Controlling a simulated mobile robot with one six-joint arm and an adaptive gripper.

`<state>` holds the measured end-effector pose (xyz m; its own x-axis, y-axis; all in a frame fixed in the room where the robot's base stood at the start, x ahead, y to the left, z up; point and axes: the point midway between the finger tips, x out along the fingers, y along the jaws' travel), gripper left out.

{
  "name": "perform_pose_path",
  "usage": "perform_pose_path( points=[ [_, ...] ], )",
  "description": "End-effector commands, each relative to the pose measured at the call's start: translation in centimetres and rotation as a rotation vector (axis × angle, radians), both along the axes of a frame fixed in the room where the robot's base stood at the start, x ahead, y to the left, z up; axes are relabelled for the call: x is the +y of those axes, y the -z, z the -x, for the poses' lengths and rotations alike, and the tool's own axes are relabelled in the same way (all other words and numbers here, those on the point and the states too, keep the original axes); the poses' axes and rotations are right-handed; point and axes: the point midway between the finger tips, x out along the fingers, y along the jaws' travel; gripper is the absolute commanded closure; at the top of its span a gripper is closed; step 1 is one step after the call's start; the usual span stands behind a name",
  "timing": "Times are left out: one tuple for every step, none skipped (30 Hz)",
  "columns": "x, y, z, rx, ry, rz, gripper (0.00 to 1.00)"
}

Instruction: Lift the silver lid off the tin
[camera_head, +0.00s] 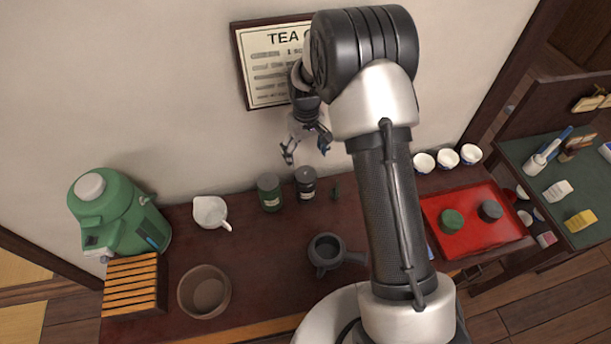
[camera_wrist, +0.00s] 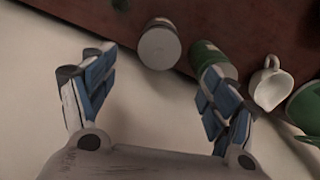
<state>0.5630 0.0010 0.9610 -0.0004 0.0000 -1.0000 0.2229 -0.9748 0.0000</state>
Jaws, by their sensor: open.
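A dark tin (camera_head: 306,186) with a pale label stands at the back of the table near the wall. Its round grey lid (camera_wrist: 158,48) faces the camera in the wrist view and looks seated on the tin. My gripper (camera_head: 307,150) is open and empty above this tin, with its fingers spread. In the wrist view, the lid lies between and beyond the two blue-padded fingers (camera_wrist: 157,72), apart from both. A green tin (camera_head: 270,193) stands just left of the dark one; in the wrist view, the right finger partly hides it (camera_wrist: 212,58).
A white jug (camera_head: 210,212), green urn (camera_head: 115,213), slatted wooden box (camera_head: 133,286) and brown bowl (camera_head: 204,291) stand left. A dark teapot (camera_head: 326,254) is in front of the tins. A red tray (camera_head: 474,235) and white cups (camera_head: 447,157) are right. The wall is close behind the tins.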

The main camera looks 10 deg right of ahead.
Motion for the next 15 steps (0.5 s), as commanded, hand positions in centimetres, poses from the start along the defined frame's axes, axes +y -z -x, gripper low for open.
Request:
perform_pose_path(
  points=[
    [0.0, 1.1, 0.1, 0.002, 0.000, 0.000, 0.21],
    [0.0, 1.5, 0.1, 0.002, 0.000, 0.000, 0.21],
    [0.0, 2.0, 0.0, 0.002, 0.000, 0.000, 0.21],
    [0.0, 2.3, 0.0, 0.001, 0.000, 0.000, 0.21],
    [0.0, 2.5, 0.0, 0.000, 0.000, 0.000, 0.21],
    [0.0, 2.7, 0.0, 0.000, 0.000, 0.000, 0.21],
    [0.0, 2.8, 0.0, 0.000, 0.000, 0.000, 0.21],
    [0.0, 2.8, 0.0, -0.001, 0.000, 0.000, 0.21],
    [0.0, 3.0, 0.0, 0.000, 0.000, 0.000, 0.21],
    [0.0, 3.1, 0.1, 0.000, 0.000, 0.000, 0.21],
    [0.0, 3.3, 0.1, 0.000, 0.000, 0.000, 0.21],
    [0.0, 3.7, 0.2, 0.001, 0.000, 0.000, 0.21],
    [-0.1, 4.1, 0.2, 0.001, 0.000, 0.000, 0.21],
    [-0.1, 4.6, 0.3, 0.002, 0.000, 0.000, 0.21],
    [-0.1, 5.2, 0.4, 0.002, 0.000, -0.001, 0.21]
  ],
)
